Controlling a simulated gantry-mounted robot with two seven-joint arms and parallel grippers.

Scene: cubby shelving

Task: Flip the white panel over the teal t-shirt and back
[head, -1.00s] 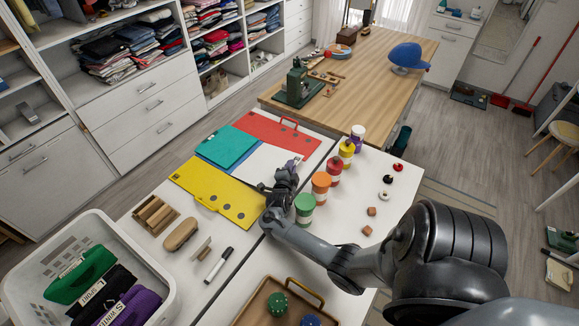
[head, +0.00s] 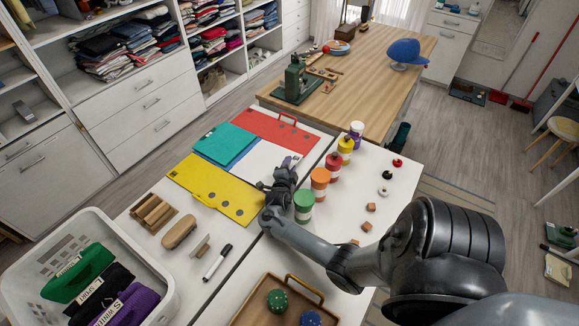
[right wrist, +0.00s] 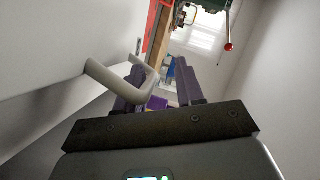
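The white panel (head: 266,159) lies flat in the head view between the red and yellow panels. The teal t-shirt (head: 221,144) lies folded to its left, over a blue panel (head: 243,160). My right gripper (head: 288,165) is at the white panel's right edge. In the right wrist view its purple fingers (right wrist: 160,85) stand apart, with a pale looped handle (right wrist: 112,80) at the left finger and partly in the gap. I see no firm grip on it. The large white surface at left (right wrist: 45,35) may be the panel. My left gripper is not in view.
A red panel (head: 262,128) and a yellow panel (head: 205,184) flank the white one. Several paint-like jars, including a green one (head: 304,207), stand close right of my gripper. A white basket (head: 162,285), a marker (head: 217,263) and a wooden tray (head: 253,293) are nearer.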

